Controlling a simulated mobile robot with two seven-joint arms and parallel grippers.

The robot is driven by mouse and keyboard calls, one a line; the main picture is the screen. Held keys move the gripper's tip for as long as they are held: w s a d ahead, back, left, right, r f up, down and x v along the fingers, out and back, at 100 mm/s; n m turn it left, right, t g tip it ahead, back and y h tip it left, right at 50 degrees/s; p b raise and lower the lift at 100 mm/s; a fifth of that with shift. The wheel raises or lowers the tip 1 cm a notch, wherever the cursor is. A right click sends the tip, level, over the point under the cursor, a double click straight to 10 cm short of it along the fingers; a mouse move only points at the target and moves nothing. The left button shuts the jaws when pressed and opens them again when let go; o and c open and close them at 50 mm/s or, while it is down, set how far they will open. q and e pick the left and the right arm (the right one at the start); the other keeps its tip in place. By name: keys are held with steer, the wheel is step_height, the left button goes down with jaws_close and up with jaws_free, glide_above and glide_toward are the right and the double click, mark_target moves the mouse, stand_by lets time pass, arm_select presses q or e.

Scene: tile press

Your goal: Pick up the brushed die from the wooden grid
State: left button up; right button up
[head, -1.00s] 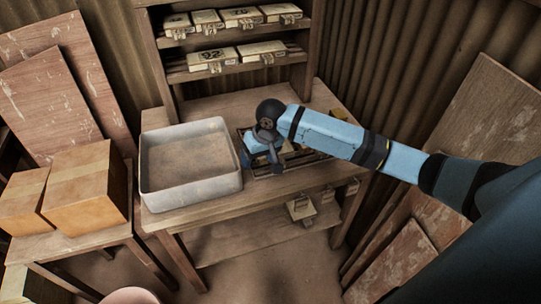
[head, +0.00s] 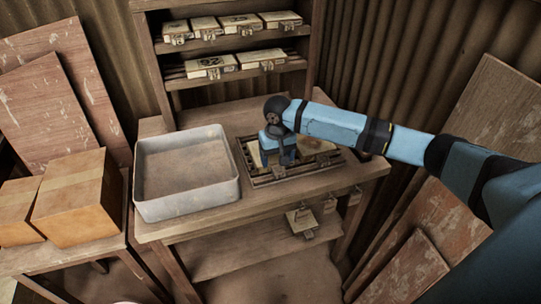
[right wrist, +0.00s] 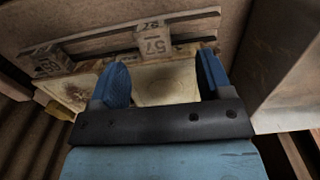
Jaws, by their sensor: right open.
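The wooden grid (head: 245,162) lies on the workbench with pale dies in it. My right gripper (head: 280,160) is over its middle, pointing down and open. In the right wrist view, its two blue fingers (right wrist: 162,72) stand on either side of a pale die (right wrist: 165,86) with a metal tab marked 57 (right wrist: 153,42). A second die (right wrist: 75,88), with darker marks on its face, sits beside it near a tab numbered like 68. I cannot tell for certain which is the brushed one, or whether the fingers touch the die. My left gripper is out of view.
A grey tray (head: 187,207) stands close left of the grid; its wall also shows in the right wrist view (right wrist: 285,65). A rack (head: 160,88) with several pale dies is behind. A corrugated wall (head: 400,65) borders the right.

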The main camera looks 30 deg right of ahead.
mark_target(279, 170)
steer(key=f, duration=0.5)
steer(key=shift+s+d+f, duration=0.1)
steer(key=shift+d, duration=0.25)
steer(key=shift+c, duration=0.2)
jaws_close()
steer(key=shift+r, duration=0.2)
